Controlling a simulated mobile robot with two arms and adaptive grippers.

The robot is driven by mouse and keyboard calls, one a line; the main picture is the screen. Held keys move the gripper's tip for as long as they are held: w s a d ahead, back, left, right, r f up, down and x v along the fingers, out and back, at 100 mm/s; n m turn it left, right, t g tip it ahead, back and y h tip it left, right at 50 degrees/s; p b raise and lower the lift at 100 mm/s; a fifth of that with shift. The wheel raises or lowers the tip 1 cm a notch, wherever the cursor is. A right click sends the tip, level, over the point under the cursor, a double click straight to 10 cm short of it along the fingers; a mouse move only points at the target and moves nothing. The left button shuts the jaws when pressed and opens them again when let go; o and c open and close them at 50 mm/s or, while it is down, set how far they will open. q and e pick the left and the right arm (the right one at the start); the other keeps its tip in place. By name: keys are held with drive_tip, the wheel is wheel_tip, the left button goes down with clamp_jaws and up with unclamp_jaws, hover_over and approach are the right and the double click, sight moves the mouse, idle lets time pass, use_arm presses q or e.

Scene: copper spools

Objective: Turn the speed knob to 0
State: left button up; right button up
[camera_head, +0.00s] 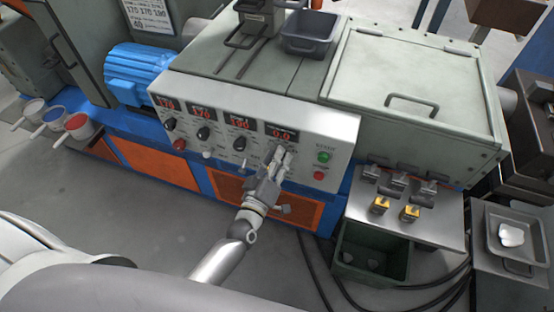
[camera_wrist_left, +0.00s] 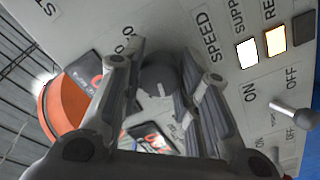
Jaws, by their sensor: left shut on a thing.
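The speed knob (camera_wrist_left: 158,76) is a dark grey round knob on the pale control panel, beside the printed word SPEED in the left wrist view. My left gripper (camera_wrist_left: 160,62) has one finger on each side of it and is shut on it. In the head view my left gripper (camera_head: 279,156) reaches up to the panel's lower right part and hides the knob. Just above it, a red-digit display (camera_head: 281,134) appears to read 0.0. My right gripper is not in view.
Other dark knobs (camera_head: 204,133) and displays run to the left on the control panel (camera_head: 340,125). Green (camera_head: 323,157) and red (camera_head: 319,175) buttons sit just right of my gripper. A metal shelf (camera_head: 430,228) with yellow-marked parts stands further right. The floor in front is open.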

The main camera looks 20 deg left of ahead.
use_arm(q)
drive_tip(key=o, duration=1)
drive_tip(key=shift+s, duration=0.15)
drive_tip(key=s, duration=1.1)
drive_tip(key=shift+s+a+f, duration=0.15)
drive_tip(key=shift+s+a, duration=0.25)
